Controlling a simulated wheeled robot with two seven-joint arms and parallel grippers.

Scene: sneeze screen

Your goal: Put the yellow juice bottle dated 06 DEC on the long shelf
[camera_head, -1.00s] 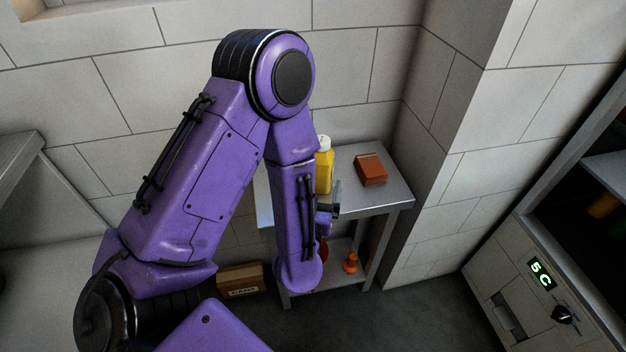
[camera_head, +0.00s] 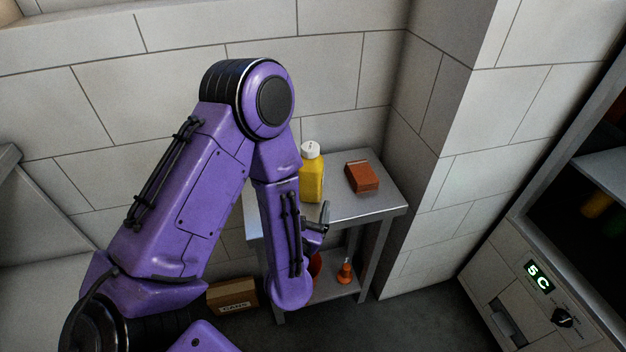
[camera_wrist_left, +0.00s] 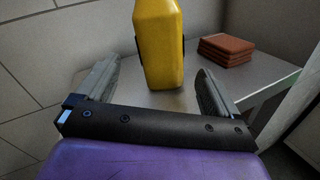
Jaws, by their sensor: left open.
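A yellow juice bottle (camera_head: 312,178) with a white cap stands upright on a small metal table (camera_head: 365,208) against the wall. In the left wrist view the bottle (camera_wrist_left: 160,45) stands just beyond and between the fingers, its top cut off by the frame. No date is readable on it. My left gripper (camera_wrist_left: 153,88) is open and empty, its fingers pointing toward the bottle. In the head view this gripper (camera_head: 325,215) shows partly beside my purple forearm, at the table's front edge. I do not see a shelf I can identify as the long shelf. My right gripper is out of view.
A stack of reddish-brown blocks (camera_head: 362,176) lies on the table right of the bottle; it also shows in the left wrist view (camera_wrist_left: 226,48). An orange item (camera_head: 345,272) stands on the lower shelf. A cardboard box (camera_head: 232,295) is on the floor. A cabinet reading "5C" (camera_head: 540,277) stands right.

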